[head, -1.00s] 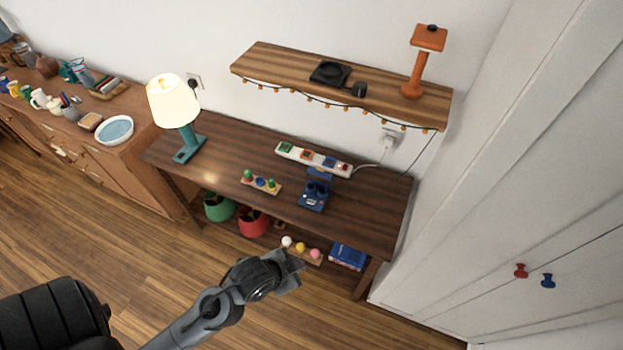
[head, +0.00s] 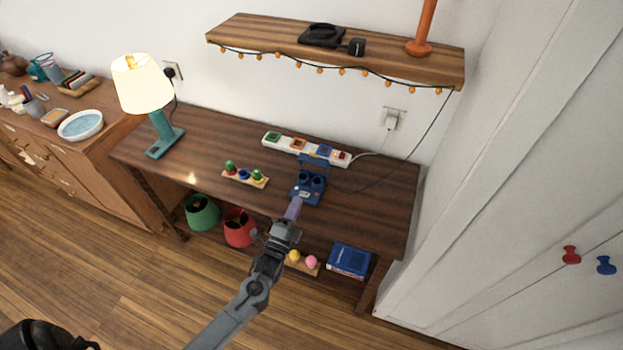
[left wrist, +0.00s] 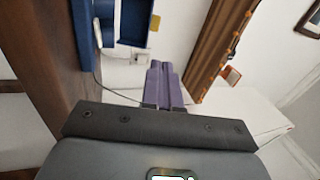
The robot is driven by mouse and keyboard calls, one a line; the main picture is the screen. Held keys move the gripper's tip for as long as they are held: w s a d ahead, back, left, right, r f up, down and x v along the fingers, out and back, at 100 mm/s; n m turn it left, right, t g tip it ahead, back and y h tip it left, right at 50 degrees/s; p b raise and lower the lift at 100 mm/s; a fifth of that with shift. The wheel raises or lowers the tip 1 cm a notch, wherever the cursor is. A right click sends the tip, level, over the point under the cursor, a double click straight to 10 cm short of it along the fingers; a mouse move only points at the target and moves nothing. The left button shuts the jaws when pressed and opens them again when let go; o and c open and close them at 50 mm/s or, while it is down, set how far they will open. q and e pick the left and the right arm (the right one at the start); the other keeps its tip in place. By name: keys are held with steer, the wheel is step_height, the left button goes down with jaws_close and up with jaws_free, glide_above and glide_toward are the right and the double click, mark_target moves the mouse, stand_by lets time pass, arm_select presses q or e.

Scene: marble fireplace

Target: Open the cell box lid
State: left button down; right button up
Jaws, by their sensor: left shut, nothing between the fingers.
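The blue cell box (head: 307,194) sits on the dark wooden table (head: 215,145), near its front edge. Two dark round cells or sockets show inside it. A blue panel, apparently its lid (head: 316,163), stands up at the back of the box. My left gripper (head: 295,207) is shut and empty, with its purple fingers just in front of the box; I cannot tell whether they touch it. In the left wrist view the shut fingers (left wrist: 165,82) point toward a blue frame (left wrist: 134,38) with a small yellow tab, probably part of the box. My right gripper is not in view.
A white power strip (head: 305,149) lies behind the box, its cable running right. A board with coloured knobs (head: 245,178) lies to the left, and a teal lamp (head: 160,130) further left. A wooden shelf (head: 395,60) with string lights hangs above.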

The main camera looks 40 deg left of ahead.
mark_target(315, 156)
arm_select(q)
steer(key=shift+w+a+f+y+b, duration=0.3)
steer(key=shift+w+f+b, duration=0.2)
steer(key=shift+f, duration=0.15)
steer(key=shift+w+a, duration=0.1)
steer(key=shift+w, duration=0.05)
steer(key=x, duration=0.4)
steer(key=b+x, duration=0.1)
steer(key=x, duration=0.4)
steer(key=b+x, duration=0.1)
steer(key=x, duration=0.3)
steer(key=shift+w+r, duration=0.2)
steer(key=shift+r, duration=0.2)
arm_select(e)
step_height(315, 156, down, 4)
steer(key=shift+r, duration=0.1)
